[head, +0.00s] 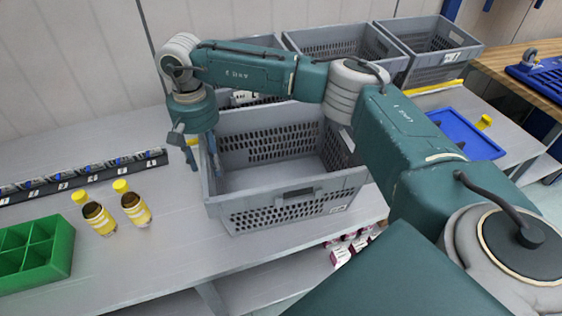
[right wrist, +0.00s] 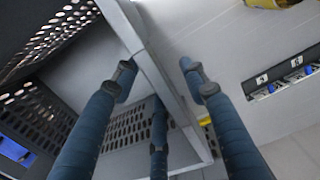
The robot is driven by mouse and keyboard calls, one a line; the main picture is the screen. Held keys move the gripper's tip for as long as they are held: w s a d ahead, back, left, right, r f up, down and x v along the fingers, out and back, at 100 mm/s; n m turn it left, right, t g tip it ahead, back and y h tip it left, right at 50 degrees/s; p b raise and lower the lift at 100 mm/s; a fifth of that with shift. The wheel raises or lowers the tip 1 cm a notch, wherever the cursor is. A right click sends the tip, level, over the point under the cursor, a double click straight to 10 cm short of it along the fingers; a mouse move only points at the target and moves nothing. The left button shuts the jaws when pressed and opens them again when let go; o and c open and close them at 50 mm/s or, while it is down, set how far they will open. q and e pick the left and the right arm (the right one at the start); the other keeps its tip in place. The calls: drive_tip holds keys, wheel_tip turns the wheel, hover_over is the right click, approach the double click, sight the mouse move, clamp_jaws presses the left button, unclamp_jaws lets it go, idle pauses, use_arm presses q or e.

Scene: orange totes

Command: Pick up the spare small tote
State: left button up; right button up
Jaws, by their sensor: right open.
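A grey perforated tote (head: 280,212) stands upright and empty on the grey table in the head view. No orange tote shows. My right gripper (head: 201,160) is at the tote's left side, pointing down, with its fingers open. In the right wrist view the tote's rim (right wrist: 150,66) runs between the fingers of my right gripper (right wrist: 163,80). Two fingers are on the tote's inner side and one is outside. I see clear gaps between the fingers and the wall. My left gripper is not in view.
More grey totes (head: 440,68) stand behind. Two yellow-capped bottles (head: 136,208), a green divided box (head: 38,252) and a dark numbered strip (head: 85,178) are to the left. A blue tray (head: 470,135) lies to the right. Small boxes (head: 350,247) sit on the lower shelf.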

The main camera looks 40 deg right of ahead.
drive_tip(key=shift+c, duration=0.8)
drive_tip(key=c, duration=0.4)
drive_tip(key=shift+r, duration=0.1)
drive_tip(key=c, duration=0.5)
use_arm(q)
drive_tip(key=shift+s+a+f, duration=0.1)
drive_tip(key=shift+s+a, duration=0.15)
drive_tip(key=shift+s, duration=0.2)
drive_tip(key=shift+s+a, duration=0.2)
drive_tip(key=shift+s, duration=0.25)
use_arm(e)
clamp_jaws()
